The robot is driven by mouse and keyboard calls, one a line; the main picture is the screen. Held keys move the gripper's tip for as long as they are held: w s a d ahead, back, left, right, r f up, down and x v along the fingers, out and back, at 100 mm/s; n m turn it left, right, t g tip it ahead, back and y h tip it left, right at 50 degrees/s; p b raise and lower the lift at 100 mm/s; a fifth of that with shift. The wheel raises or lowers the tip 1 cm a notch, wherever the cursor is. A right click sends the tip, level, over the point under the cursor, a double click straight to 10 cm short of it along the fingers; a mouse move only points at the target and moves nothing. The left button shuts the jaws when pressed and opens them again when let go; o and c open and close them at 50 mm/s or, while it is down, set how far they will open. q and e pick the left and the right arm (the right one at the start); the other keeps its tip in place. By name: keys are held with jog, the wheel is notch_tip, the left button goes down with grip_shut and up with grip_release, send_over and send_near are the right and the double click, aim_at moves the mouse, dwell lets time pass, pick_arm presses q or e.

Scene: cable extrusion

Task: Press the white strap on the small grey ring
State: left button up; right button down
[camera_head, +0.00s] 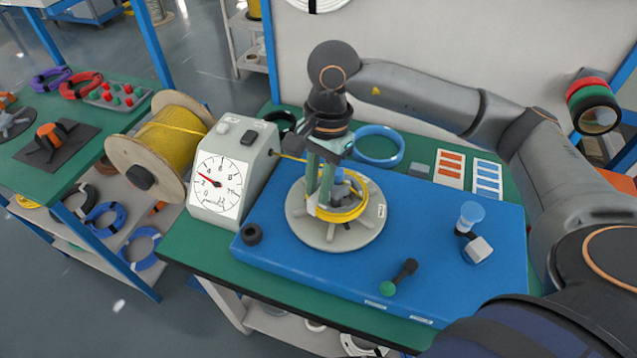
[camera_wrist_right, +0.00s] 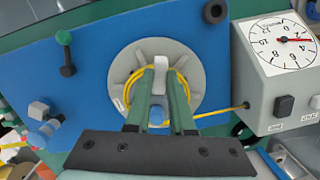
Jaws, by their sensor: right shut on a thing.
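My right gripper (camera_head: 322,190) points down over the hub of the grey spoked disc (camera_head: 310,232). In the right wrist view its green fingers (camera_wrist_right: 160,85) are shut on a small pale strip (camera_wrist_right: 159,73), which looks like the white strap. A yellow cable coil (camera_head: 338,214) lies around the hub, and the fingers overlap it in the picture. A blue knob (camera_wrist_right: 156,115) shows between the fingers. I cannot pick out the small grey ring with certainty, and I cannot tell whether the strip touches anything below. My left gripper is not in view.
A dial box (camera_head: 222,185) and a cable spool (camera_head: 168,140) stand left of the blue board (camera_head: 440,215). A green-knobbed lever (camera_head: 400,275), a blue-topped clamp (camera_head: 468,218) and a black knob (camera_head: 251,234) rise from the board. A blue ring (camera_head: 380,145) lies behind.

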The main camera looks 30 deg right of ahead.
aim_at(318, 208)
jog(key=shift+f, duration=0.15)
jog(key=shift+f+b, duration=1.4)
jog(key=shift+b, duration=0.05)
jog(key=shift+s+f+b, duration=0.1)
jog(key=shift+f+b, duration=0.55)
jog(key=shift+b, duration=0.25)
dwell(1.1)
jog(key=c, duration=0.7)
grip_release()
jog(key=shift+r+p, duration=2.35)
jog(key=shift+r, duration=1.75)
